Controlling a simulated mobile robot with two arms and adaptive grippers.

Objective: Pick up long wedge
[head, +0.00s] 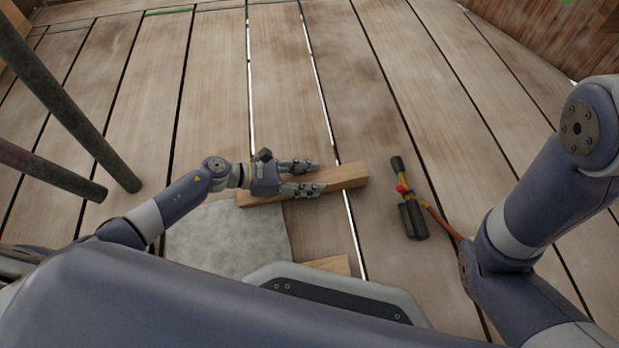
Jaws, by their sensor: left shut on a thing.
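The long wedge (345,177) is a light-brown wooden piece lying across the floor boards in the middle of the head view. Its left end reaches under my left gripper's wrist. My left gripper (310,178) comes in from the left and is shut on the wedge, with one finger on its far side and one on its near side. The fingers and wrist hide part of the wedge. My right arm shows at the right, but its gripper is out of view.
A black-and-yellow tool (410,205) with a red part lies right of the wedge. A grey flat slab (228,240) lies below it at left. Another wooden piece (330,265) shows partly behind my body. Dark poles (70,110) stand at left. Floor beyond the wedge is clear.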

